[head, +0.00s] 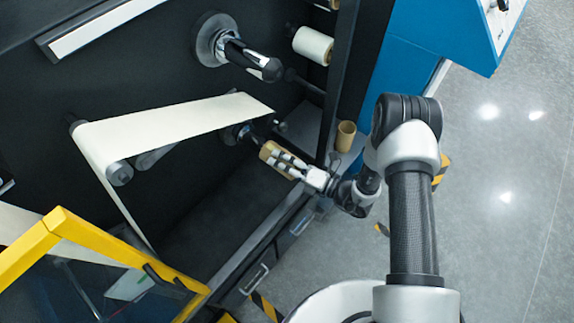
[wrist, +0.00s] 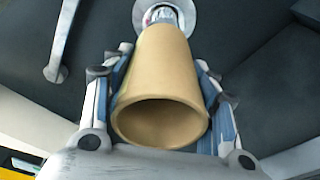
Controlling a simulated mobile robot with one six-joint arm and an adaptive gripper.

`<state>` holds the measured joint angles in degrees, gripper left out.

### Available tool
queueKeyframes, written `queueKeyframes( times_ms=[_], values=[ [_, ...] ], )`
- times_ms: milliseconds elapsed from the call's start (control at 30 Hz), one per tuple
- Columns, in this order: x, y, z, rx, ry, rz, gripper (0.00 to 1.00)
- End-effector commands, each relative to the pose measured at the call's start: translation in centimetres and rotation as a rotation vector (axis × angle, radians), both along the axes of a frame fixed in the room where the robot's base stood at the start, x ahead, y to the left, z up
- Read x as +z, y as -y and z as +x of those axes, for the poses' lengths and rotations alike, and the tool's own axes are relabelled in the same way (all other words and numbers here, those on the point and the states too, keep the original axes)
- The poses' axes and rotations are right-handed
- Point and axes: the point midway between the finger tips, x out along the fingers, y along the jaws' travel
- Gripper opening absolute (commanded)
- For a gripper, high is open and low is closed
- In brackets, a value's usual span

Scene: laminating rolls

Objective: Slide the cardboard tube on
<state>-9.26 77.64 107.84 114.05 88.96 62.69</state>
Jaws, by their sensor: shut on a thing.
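The cardboard tube (wrist: 160,65) is brown and hollow, and my gripper (wrist: 163,85) is shut on it, one finger on each side. In the head view the tube (head: 268,151) is at the end of my gripper (head: 284,162), in front of the dark machine wall. A short metal spindle (head: 236,133) sticks out of that wall, in line with the tube. In the wrist view the shiny spindle (wrist: 163,14) shows beyond the tube's far end. The near opening faces the camera and looks empty inside. I cannot tell how far the spindle reaches into the tube.
A cream web (head: 175,117) runs over rollers (head: 120,173) left of the spindle. A larger black-tipped spindle (head: 240,53) and a white roll (head: 312,45) are above. Another brown tube (head: 345,135) stands at right. A yellow frame (head: 62,232) is at lower left.

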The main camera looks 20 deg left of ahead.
Motion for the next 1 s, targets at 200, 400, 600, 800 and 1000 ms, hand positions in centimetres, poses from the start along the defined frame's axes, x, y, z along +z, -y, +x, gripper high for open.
queueKeyframes(
  times_ms=[200,400,600,800,1000],
  values=[
    [-0.1,-1.3,0.5,0.002,0.002,0.0,0.29],
    [0.0,-2.4,1.0,0.002,0.001,0.0,0.29],
    [-0.1,-3.5,1.4,0.002,0.002,0.0,0.29],
    [-0.1,-4.6,1.9,0.001,0.002,0.0,0.29],
    [-0.1,-5.7,2.3,0.002,0.001,-0.001,0.29]
  ],
)
